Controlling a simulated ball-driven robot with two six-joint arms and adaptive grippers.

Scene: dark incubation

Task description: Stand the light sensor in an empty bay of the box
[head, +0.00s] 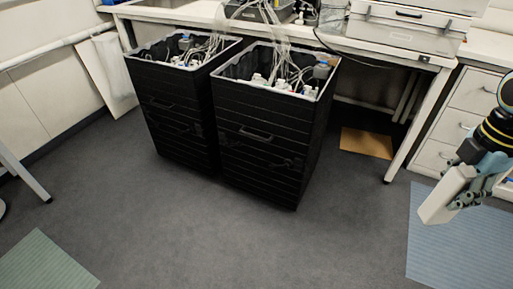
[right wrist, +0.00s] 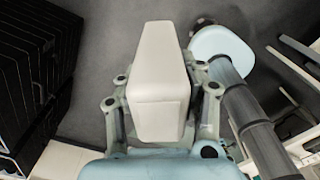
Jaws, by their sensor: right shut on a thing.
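Two black ribbed boxes stand side by side on the floor, a left box (head: 172,112) and a right box (head: 262,140). Their open tops hold white and grey items with cables, and I cannot make out the bays. My right gripper (head: 457,196) is at the right side of the head view, well away from the boxes. It is shut on a white tapered block, likely the light sensor (head: 436,204). The block also shows between the fingers in the right wrist view (right wrist: 158,85). My left gripper is not in view.
A white bench (head: 340,42) stands behind the boxes, with a pale case (head: 405,25) on it. White drawers (head: 465,110) are at the right. A brown sheet (head: 366,143) lies under the bench. A blue mat (head: 455,250) and a green mat (head: 45,262) lie on open grey floor.

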